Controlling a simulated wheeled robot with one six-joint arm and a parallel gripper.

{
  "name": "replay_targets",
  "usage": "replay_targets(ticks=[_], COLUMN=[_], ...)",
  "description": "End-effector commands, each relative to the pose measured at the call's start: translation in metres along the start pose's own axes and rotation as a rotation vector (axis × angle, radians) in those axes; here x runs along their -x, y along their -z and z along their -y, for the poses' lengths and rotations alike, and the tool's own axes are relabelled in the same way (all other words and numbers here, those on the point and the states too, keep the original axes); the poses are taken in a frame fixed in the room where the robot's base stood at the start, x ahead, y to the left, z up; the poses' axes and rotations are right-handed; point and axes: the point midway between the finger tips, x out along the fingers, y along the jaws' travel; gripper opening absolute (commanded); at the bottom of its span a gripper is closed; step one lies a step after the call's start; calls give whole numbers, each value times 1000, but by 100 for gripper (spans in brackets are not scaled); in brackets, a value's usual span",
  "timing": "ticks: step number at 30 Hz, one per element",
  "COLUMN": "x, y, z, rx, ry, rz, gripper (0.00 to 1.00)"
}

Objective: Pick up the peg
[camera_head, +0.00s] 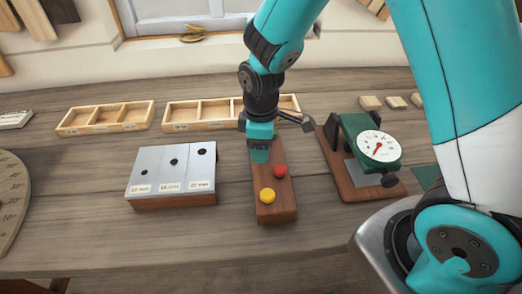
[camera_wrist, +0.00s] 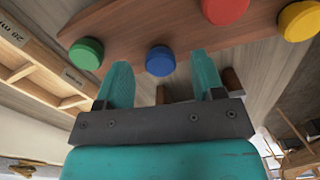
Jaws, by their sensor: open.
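Pegs with round coloured tops stand in a narrow wooden block (camera_head: 276,213). In the head view a yellow peg (camera_head: 267,195) and a red peg (camera_head: 280,171) show near its front. The wrist view shows a green peg (camera_wrist: 86,53), a blue peg (camera_wrist: 160,61), the red peg (camera_wrist: 225,8) and the yellow peg (camera_wrist: 299,20). My gripper (camera_head: 260,155) is over the block, behind the red peg. In the wrist view my gripper (camera_wrist: 161,66) is open and empty, with the blue top between its fingertips. The blue peg is hidden in the head view.
A metal-topped block (camera_head: 172,172) with several holes and labels stands left of the peg block. A dial gauge (camera_head: 379,146) on a wooden base stands to the right. Shallow compartment trays (camera_head: 107,117) lie behind. The bench front (camera_head: 190,235) is clear.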

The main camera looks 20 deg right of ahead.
Motion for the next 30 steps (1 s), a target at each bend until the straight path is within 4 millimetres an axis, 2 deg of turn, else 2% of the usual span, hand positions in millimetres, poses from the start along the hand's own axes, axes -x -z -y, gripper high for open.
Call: replay_targets(ticks=[3,9,11,16,17,30], x=[-8,-9,-9,-9,-9,-3], y=[0,0,0,0,0,0], z=[0,0,0,0,0,0], rx=[1,1,1,1,1,1], ry=[0,-1,-1,-1,-1,-1], rz=[1,0,0,0,0,-1], gripper=[62,62,51,12,9,9])
